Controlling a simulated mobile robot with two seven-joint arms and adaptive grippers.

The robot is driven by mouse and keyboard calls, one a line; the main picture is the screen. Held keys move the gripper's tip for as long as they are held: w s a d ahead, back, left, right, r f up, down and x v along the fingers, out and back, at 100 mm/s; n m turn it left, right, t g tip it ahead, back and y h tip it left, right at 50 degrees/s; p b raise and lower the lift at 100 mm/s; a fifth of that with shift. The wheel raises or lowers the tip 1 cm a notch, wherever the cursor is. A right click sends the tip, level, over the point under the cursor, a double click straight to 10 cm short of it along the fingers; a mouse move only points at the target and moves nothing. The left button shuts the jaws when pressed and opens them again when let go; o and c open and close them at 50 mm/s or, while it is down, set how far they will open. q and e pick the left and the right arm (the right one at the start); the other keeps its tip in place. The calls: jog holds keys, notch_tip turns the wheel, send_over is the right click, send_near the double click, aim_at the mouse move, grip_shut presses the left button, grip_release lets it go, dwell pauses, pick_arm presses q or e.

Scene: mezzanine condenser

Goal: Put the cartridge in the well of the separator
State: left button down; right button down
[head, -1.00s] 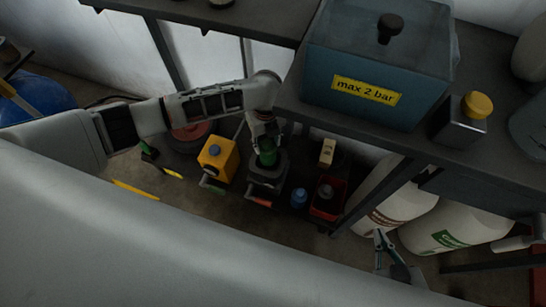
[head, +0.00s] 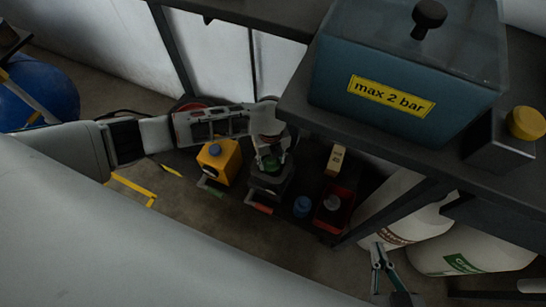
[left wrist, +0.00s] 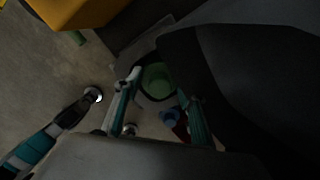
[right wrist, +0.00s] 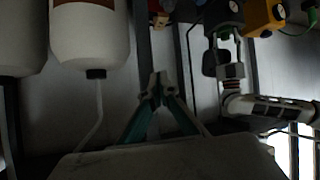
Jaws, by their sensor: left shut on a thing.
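The green cartridge (head: 271,164) is between the fingers of my left gripper (head: 268,154), which is shut on it. The separator (head: 268,184), a dark grey block, stands directly under it on the low dark surface. In the left wrist view the cartridge (left wrist: 157,80) shows as a green round top between the fingers, with grey around it. I cannot tell how deep it sits in the well, which the gripper and cartridge hide. My right gripper (head: 379,254) is empty at the lower right, its fingertips together in the right wrist view (right wrist: 159,85).
A yellow can (head: 219,162) stands just left of the separator. A shelf with a blue tank (head: 400,75) overhangs on the right. White bottles (head: 405,220) stand below it.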

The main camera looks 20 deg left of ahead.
pick_arm(q)
jog(key=shift+w, duration=0.1)
jog(key=c, duration=1.4)
grip_release()
jog(key=shift+c, duration=0.2)
jog(key=shift+o, duration=1)
pick_arm(e)
jog(key=shift+s+d+f, duration=0.15)
jog(key=shift+s+f, duration=0.15)
jog(key=shift+s, duration=0.05)
pick_arm(q)
jog(key=r, duration=0.1)
jog(key=r+p, duration=0.1)
jog(key=r, duration=0.1)
jog(key=r+p, duration=0.1)
jog(key=shift+w+r, duration=0.3)
jog(key=shift+r, duration=0.05)
notch_tip(320, 180, up, 8)
jog(key=p, duration=0.3)
jog(key=shift+s+f, duration=0.25)
jog(key=shift+s, duration=0.15)
pick_arm(e)
jog(key=d, duration=0.2)
jog(key=s+d+h, duration=0.1)
jog(key=shift+f+g, duration=0.3)
jog(key=shift+f, duration=0.05)
jog(key=shift+w+r, duration=0.15)
jog(key=shift+w, duration=0.05)
